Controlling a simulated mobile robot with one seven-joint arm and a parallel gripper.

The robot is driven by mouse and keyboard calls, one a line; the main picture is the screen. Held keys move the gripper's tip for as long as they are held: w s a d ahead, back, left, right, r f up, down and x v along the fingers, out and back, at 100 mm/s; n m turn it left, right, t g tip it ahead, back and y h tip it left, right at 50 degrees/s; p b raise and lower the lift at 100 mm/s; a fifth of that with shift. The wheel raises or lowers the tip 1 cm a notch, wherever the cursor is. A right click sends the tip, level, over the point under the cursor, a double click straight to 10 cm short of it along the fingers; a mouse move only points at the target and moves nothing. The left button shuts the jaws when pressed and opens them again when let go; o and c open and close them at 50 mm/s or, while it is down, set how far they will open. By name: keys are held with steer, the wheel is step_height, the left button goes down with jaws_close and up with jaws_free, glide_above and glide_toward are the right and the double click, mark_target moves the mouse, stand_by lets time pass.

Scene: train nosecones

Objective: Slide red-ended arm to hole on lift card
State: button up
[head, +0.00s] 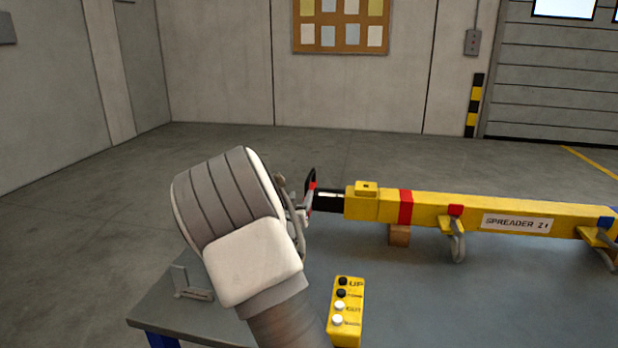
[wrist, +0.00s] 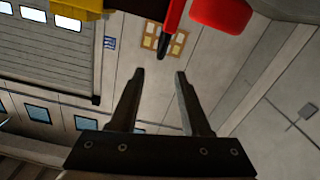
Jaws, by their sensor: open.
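A yellow spreader beam (head: 390,205) lies across the table in the head view, labelled "SPREADER", with a red band (head: 405,207) around it. A black section (head: 329,200) sticks out of its left end, with a little red beside it. My gripper (wrist: 159,73) is open and empty in the wrist view. A red bar with a black tip (wrist: 172,28) ends just past the fingertips in that picture, beside a red block (wrist: 222,12). In the head view my wrist hides most of the gripper, close to the beam's left end. I cannot make out a lift card.
A yellow control box (head: 346,310) with black and white buttons stands on the grey table (head: 420,300), right of my arm. Shackles (head: 458,242) hang from the beam, and a wooden block (head: 399,235) sits under it. A grey bracket (head: 192,285) is at the table's left.

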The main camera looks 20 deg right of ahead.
mark_target(311, 173)
steer(key=b+x, duration=0.1)
steer(key=x, duration=1.3)
steer(key=shift+w+d, duration=0.2)
steer(key=shift+w, duration=0.1)
steer(key=shift+c, duration=0.2)
jaws_close()
stand_by(0.8)
